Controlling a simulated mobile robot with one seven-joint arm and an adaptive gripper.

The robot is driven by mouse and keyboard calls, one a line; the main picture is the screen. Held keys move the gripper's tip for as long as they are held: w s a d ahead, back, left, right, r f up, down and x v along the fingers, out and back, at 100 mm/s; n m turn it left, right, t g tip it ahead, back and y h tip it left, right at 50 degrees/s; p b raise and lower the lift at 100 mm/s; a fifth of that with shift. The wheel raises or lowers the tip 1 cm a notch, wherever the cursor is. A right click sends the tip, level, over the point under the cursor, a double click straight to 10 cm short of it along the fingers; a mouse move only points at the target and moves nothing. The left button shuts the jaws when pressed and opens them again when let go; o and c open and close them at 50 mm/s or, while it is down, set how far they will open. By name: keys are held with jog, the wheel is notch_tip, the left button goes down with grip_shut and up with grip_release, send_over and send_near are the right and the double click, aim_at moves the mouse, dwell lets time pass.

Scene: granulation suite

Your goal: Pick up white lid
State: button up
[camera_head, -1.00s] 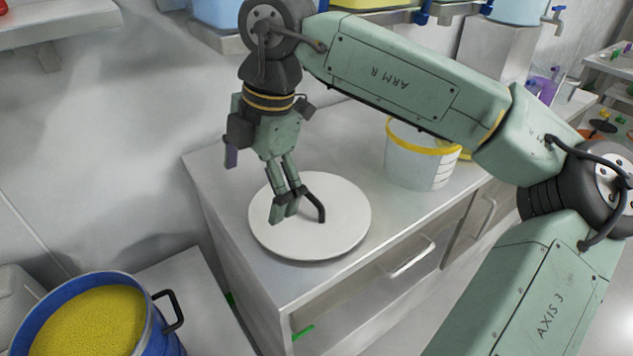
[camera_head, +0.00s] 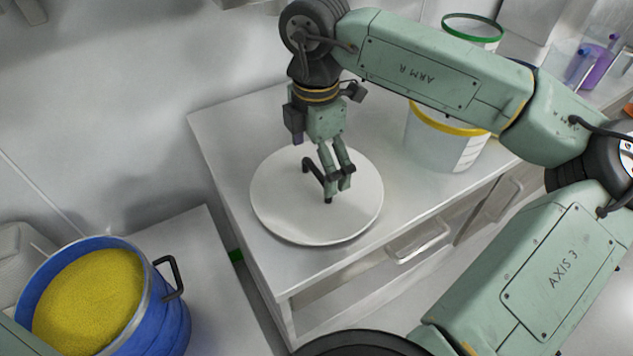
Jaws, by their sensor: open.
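The white lid (camera_head: 290,215) is a flat round disc with a black handle (camera_head: 314,176) standing at its middle. It lies on the grey counter at the centre of the view. My gripper (camera_head: 338,190) points down over the right half of the lid, beside the handle. It is open and its fingers hide part of the lid and the handle's right side. I cannot tell whether the fingertips touch the lid or the handle.
The grey counter (camera_head: 230,130) has free room behind the lid. A white bucket (camera_head: 440,148) with a yellow rim stands to the right. A blue pot (camera_head: 165,325) of yellow granules stands at lower left. A drawer handle (camera_head: 418,245) sticks out in front.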

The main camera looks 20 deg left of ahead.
aim_at(316, 170)
jog(key=shift+w+f+p, duration=0.1)
jog(key=shift+f+p, duration=0.25)
jog(key=shift+f, duration=1.5)
jog(key=shift+c, duration=0.6)
jog(key=c, duration=1.1)
jog(key=shift+c, duration=0.3)
